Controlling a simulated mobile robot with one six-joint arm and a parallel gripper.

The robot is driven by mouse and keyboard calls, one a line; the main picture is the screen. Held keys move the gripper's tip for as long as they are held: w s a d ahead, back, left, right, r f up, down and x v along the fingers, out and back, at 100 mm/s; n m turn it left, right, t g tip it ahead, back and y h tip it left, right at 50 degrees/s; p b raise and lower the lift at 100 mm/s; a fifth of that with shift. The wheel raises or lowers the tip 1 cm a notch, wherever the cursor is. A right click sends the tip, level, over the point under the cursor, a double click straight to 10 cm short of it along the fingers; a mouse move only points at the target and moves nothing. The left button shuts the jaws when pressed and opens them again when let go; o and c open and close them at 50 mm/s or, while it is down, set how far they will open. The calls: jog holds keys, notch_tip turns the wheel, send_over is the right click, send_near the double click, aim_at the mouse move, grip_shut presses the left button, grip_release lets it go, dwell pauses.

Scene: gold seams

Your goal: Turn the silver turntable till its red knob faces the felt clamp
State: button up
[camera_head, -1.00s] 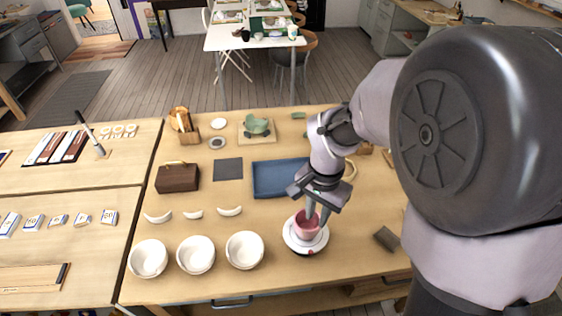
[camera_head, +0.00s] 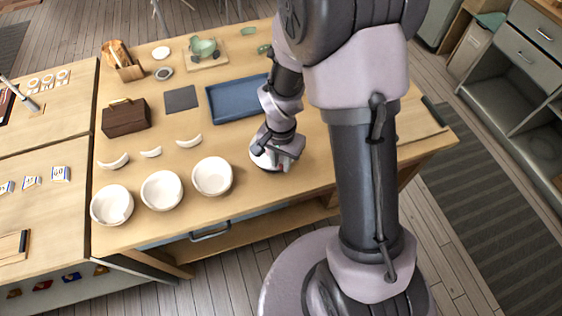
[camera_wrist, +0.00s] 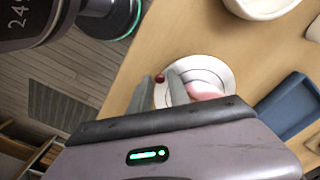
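The turntable is a pale round disc with dark rings in the wrist view (camera_wrist: 224,70). In the head view its rim (camera_head: 257,159) shows beside my gripper. Its red knob (camera_wrist: 160,78) sits at the disc's edge, between my two fingertips. My gripper (camera_wrist: 161,84) is open, with a finger on either side of the knob; I cannot tell whether either touches it. A pink bowl (camera_wrist: 207,93) stands on the disc, partly hidden by my gripper. In the head view my gripper (camera_head: 280,163) covers much of the turntable. I cannot pick out the felt clamp for sure.
Three white bowls, one nearest the turntable (camera_head: 212,177), stand to its left, with curved white pieces behind. A blue tray (camera_head: 236,100) lies behind the turntable. A green vessel (camera_head: 203,48) sits on a board farther back. The table's front edge is close.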

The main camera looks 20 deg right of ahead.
grip_shut()
dwell(1.4)
